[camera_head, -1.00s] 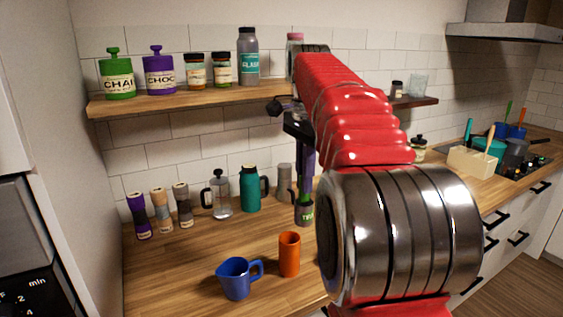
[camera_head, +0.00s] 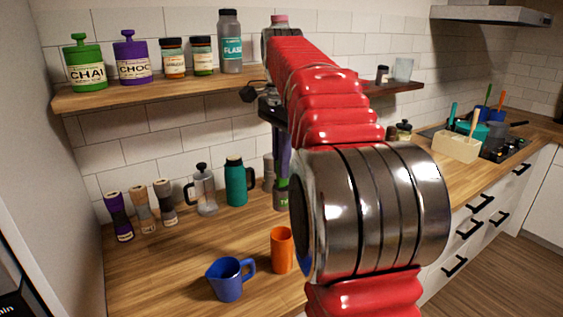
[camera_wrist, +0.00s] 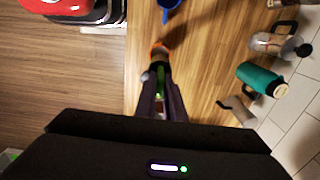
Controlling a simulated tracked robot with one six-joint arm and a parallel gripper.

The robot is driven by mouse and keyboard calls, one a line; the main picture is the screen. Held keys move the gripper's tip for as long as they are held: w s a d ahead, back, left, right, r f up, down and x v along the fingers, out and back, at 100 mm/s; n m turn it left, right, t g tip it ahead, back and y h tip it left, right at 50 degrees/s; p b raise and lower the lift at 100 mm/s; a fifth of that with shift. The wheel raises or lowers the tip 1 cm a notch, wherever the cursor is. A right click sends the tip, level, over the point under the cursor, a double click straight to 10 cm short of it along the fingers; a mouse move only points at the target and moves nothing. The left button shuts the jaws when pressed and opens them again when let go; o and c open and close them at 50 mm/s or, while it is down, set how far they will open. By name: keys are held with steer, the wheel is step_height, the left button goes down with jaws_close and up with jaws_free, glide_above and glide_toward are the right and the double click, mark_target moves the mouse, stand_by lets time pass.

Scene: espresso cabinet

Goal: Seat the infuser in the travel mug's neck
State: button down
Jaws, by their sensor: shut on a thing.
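My gripper (camera_head: 281,165) points down over the counter, its dark fingers partly hidden by my arm. It is shut on a small grey piece with a green, lettered band, which I take for the infuser (camera_head: 282,198); its green part shows between the fingers in the wrist view (camera_wrist: 161,77). A teal mug with a dark handle, which looks like the travel mug (camera_head: 236,186), stands upright left of my gripper in the head view. In the wrist view the teal mug (camera_wrist: 257,76) is to the right, clear of the fingers. Its neck opening is not clear.
An orange cup (camera_head: 282,252) and blue pitcher (camera_head: 229,279) stand in front. A glass press (camera_head: 204,192), a grey vessel (camera_head: 269,168) and several grinders are near the wall. A shelf (camera_head: 170,92) with jars hangs above. The counter's front left is bare.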

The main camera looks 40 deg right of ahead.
step_height(320, 180, down, 17)
steer(key=shift+r, duration=0.15)
stand_by(1.4)
steer(key=c, duration=1.8)
jaws_free()
steer(key=shift+o, duration=0.2)
steer(key=s+a+r+n+t, duration=0.1)
steer(key=s+a+r+n, duration=0.1)
steer(key=s+a+n, duration=0.3)
steer(key=s+a+r+n+t, duration=0.2)
steer(key=a+n, duration=0.1)
steer(key=a, duration=0.5)
steer(key=s+a+f+n+t, duration=0.2)
steer(key=s+a+f+n, duration=0.1)
steer(key=s+a+n, duration=0.7)
steer(key=shift+s+f+n+t, duration=0.2)
steer(key=shift+s+n+t, duration=0.1)
steer(key=shift+s, duration=0.2)
